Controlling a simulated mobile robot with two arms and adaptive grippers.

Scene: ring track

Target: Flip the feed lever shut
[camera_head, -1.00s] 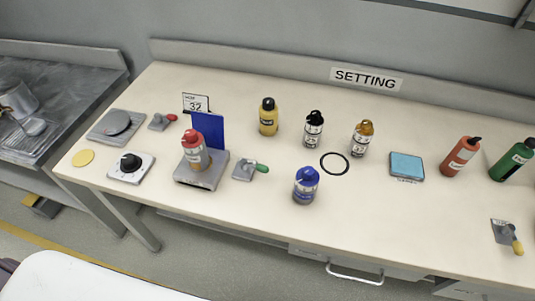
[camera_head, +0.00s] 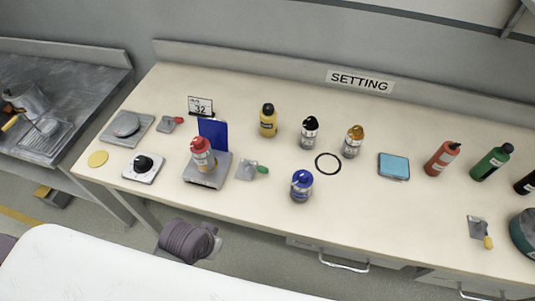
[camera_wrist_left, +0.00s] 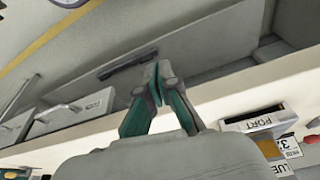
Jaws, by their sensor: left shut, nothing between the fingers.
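Several small grey plates with coloured lever handles lie on the bench in the head view. The yellow-handled lever (camera_head: 480,231) is at the far right. I cannot read which one is the feed lever. My left gripper (camera_wrist_left: 160,80) shows in the left wrist view, shut and empty, its fingertips together near the bench's edge and apart from any lever. My right gripper is not in view.
A red-capped bottle (camera_head: 202,156) stands on the grey stand (camera_head: 218,174), before a blue panel (camera_head: 213,132). A blue bottle (camera_head: 301,186) is near the front edge. A black-knobbed plate (camera_head: 143,166) is at left. The bench is clear between the blue bottle and the yellow-handled lever.

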